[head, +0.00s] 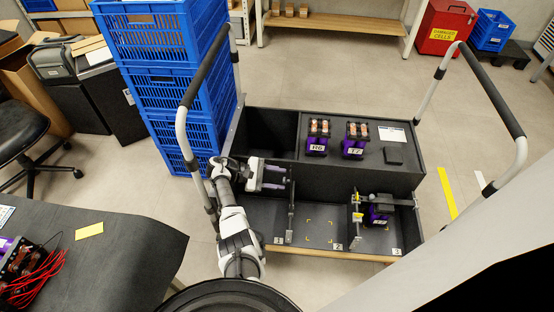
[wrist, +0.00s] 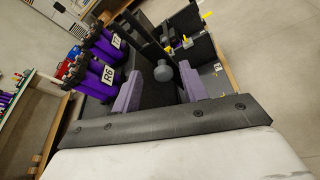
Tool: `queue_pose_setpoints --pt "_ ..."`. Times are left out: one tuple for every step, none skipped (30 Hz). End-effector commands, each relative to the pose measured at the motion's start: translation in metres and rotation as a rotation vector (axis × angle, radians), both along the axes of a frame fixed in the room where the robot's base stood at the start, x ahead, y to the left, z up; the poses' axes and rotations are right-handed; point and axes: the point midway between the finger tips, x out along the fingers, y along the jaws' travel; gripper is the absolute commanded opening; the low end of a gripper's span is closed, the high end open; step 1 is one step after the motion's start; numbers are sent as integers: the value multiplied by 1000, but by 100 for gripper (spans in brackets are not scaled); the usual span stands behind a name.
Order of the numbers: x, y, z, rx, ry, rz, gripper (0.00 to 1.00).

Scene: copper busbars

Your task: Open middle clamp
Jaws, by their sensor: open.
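My gripper (head: 272,178) is open, its two purple fingers pointing right over the left part of the black cart. In the wrist view, my gripper (wrist: 159,71) has a round grey knob (wrist: 163,73) showing between its fingers. The knob sits by a dark clamp arm (wrist: 143,35); I cannot tell whether the fingers touch it. In the head view, a dark upright clamp frame (head: 290,212) stands between bays 1 and 2. Another upright with yellow parts (head: 356,212) stands between bays 2 and 3. I cannot tell for certain which clamp the knob belongs to.
Bay 2 (head: 319,232) is empty with yellow corner marks. A purple module (head: 379,215) sits in bay 3. Tall cart handles and stacked blue crates (head: 170,85) bound the left side.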

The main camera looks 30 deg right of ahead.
Motion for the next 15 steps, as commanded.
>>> queue_pose_setpoints --pt "0 0 9 -1 -2 1 43" --pt "0 0 14 0 -4 1 43" --pt "0 0 21 0 -4 1 43" --pt "0 0 27 -1 -3 0 43" --pt "0 0 33 -2 -5 1 43" --pt "0 0 42 -1 -5 1 43" --pt "0 0 48 -1 -5 0 43" --pt "-1 0 55 0 -5 -1 43" --pt "0 0 63 -1 -5 0 43" --pt "0 0 70 -1 -5 1 43" --pt "0 0 77 -1 -5 0 43" --pt "0 0 87 0 -6 0 43" --pt "0 0 94 -1 -5 0 43" --pt "0 0 102 -1 -6 0 43" --pt "-1 0 112 -1 -6 -1 43"
